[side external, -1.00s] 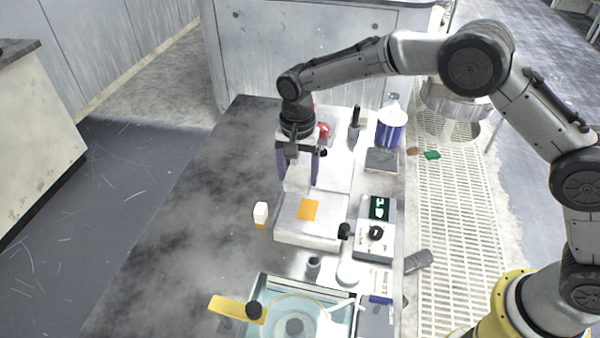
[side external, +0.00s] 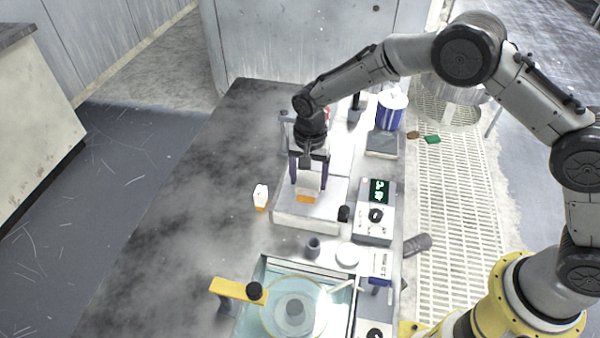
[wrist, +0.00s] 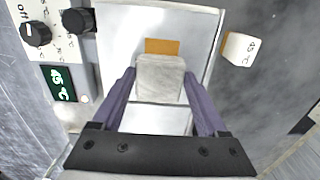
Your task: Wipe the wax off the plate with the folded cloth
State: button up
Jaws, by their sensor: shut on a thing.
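The plate (side external: 322,213) is a flat silvery slab on the bench, and it fills the middle of the wrist view (wrist: 190,32). The wax is an orange rectangle (side external: 306,199) on its top; in the wrist view a strip of wax (wrist: 162,47) shows just beyond the cloth, and the rest is hidden. The folded cloth (wrist: 160,78) is a pale grey block between my fingers; it also shows in the side view (side external: 308,181). My gripper (side external: 308,178) is shut on the cloth, above or against the plate at the wax's edge. I cannot tell whether the cloth touches the plate.
A control box with knob and green display (side external: 375,212) stands right of the plate. A small white-and-orange block marked 45 °C (side external: 261,197) stands left. A blue-and-white container (side external: 391,110) stands behind. The bench's left side is clear.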

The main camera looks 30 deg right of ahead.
jog(key=shift+s+d+f, duration=0.1)
jog(key=shift+s+d, duration=0.9)
jog(key=shift+w+a, duration=1.9)
jog(key=shift+a, duration=0.05)
jog(key=shift+s+d, duration=1.95)
jog(key=w+a, duration=0.3)
jog(key=shift+w+a, duration=0.2)
jog(key=shift+a, duration=0.55)
jog(key=shift+s+a, duration=0.75)
jog(key=shift+s, duration=0.15)
jog(key=shift+s+d, duration=1.85)
jog(key=shift+s, duration=0.05)
jog(key=shift+w+a, duration=1.9)
jog(key=shift+s+d, duration=1.95)
jog(key=w+a, duration=0.4)
notch_tip(320, 180, up, 8)
jog(key=shift+r, duration=0.2)
